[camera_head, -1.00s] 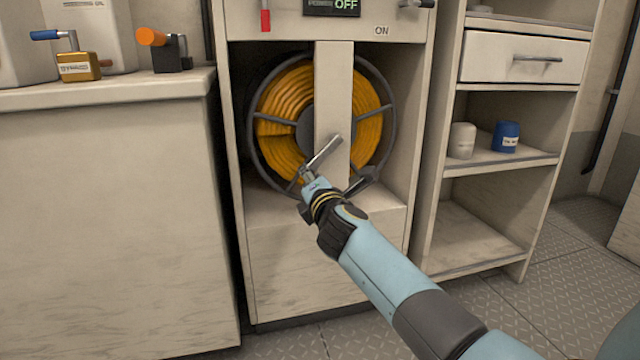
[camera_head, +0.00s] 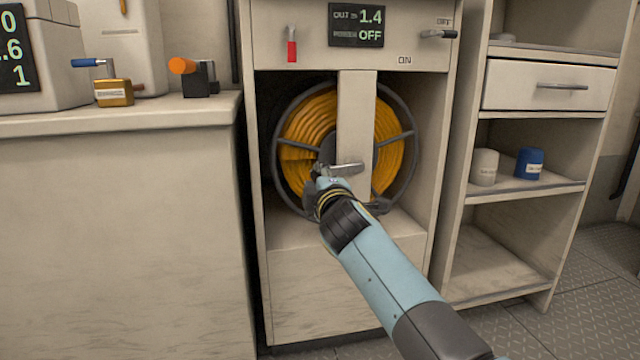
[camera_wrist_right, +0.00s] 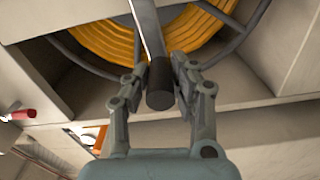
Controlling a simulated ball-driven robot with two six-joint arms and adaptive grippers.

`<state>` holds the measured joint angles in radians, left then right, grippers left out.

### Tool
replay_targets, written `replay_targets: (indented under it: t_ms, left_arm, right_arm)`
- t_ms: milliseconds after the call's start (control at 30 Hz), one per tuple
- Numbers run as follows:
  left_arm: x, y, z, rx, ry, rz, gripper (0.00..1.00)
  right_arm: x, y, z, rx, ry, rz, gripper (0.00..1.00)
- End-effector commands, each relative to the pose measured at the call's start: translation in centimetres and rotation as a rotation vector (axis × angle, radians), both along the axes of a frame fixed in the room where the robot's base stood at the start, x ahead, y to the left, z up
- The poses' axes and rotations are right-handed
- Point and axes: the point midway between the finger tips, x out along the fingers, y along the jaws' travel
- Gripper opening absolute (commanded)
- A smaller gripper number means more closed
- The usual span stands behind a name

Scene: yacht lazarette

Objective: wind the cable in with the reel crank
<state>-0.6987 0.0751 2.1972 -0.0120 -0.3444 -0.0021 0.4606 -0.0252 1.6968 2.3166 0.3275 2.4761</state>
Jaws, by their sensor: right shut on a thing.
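The cable reel (camera_head: 278,160) is a dark spoked ring inside the open cabinet bay, behind a vertical post. Orange-yellow cable (camera_head: 305,118) is wound thickly on it. The metal crank arm (camera_head: 348,169) lies nearly level across the post, its grip end to the left. My right gripper (camera_head: 320,182) is shut on the crank's grip, left of the reel's middle. In the right wrist view the dark round grip (camera_wrist_right: 161,84) sits between both fingers, with the metal arm (camera_wrist_right: 149,28) beyond it. My left gripper is out of view.
The display (camera_head: 357,25) above the bay reads OUT 1.4 and OFF. A red lever (camera_head: 292,46) and a metal switch handle (camera_head: 438,34) flank it. A counter (camera_head: 110,122) stands left. Open shelves (camera_head: 535,188) with a white and a blue container stand right.

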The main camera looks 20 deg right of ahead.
Motion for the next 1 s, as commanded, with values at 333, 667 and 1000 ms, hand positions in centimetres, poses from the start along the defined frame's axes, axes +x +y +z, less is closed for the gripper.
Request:
replay_targets:
  t_ms: [333,667,1000]
  left_arm:
    - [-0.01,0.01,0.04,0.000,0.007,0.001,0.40]
    - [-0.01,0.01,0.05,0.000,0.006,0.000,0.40]
    - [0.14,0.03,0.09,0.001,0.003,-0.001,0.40]
  right_arm:
    - [0.02,0.07,0.33,0.023,-0.009,0.002,0.00]
    - [0.03,0.07,0.35,0.022,-0.009,0.002,0.42]
    - [-0.04,0.05,0.27,0.020,-0.007,0.001,0.47]
